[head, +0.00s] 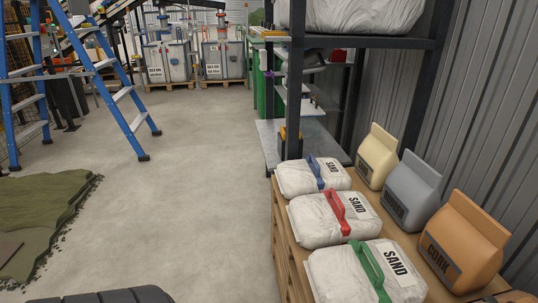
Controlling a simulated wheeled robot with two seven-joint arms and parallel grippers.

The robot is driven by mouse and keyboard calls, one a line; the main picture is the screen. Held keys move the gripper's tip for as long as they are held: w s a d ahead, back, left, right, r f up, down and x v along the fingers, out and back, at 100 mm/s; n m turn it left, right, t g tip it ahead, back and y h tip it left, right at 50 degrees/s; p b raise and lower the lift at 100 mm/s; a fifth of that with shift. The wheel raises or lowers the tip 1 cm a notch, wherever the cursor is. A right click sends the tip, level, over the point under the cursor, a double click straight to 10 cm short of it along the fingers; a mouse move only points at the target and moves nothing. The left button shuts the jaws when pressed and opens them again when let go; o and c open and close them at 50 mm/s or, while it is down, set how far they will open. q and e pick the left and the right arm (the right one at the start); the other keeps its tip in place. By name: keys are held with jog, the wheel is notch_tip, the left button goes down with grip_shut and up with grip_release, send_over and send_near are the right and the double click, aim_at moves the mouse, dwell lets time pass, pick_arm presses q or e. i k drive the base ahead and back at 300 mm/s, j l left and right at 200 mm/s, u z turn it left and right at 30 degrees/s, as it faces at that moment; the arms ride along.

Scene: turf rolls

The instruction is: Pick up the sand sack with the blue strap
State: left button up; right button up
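The sand sack with the blue strap (298,182) is white and lies flat at the far end of a wooden bench (280,232) at the right. Its blue strap (316,173) runs across its top, and the word SAND shows beside the strap. A like sack with a red strap (315,222) lies just nearer, and one with a green strap (340,280) is nearest, cut by the bottom edge. Neither of my grippers shows in the head view.
Upright cream (377,157), grey (410,190) and orange-brown bags (462,245) stand behind the sacks, near the corrugated wall. A dark shelf rack (295,90) rises just past the blue-strap sack. A blue ladder (110,75) and green turf (40,215) are left. Middle floor is clear.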

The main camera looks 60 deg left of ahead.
aim_at(308, 175)
jog(key=u, duration=1.45)
jog(key=k, duration=0.15)
jog(key=k+j+z, duration=0.1)
jog(key=i+j+z, duration=0.1)
jog(key=i+j, duration=0.15)
jog(key=i+j+z, duration=0.25)
jog(key=i+j, duration=0.2)
jog(key=j, duration=0.2)
jog(key=i+j+z, duration=0.1)
jog(key=j, duration=0.25)
jog(key=i+j+z, duration=0.15)
jog(key=i+j, duration=0.15)
jog(key=i+j+z, duration=0.1)
jog(key=j, duration=0.35)
jog(key=i+j+z, duration=0.1)
jog(key=j, duration=0.25)
jog(key=i+j+z, duration=0.15)
jog(key=j, duration=0.3)
jog(key=i, duration=0.1)
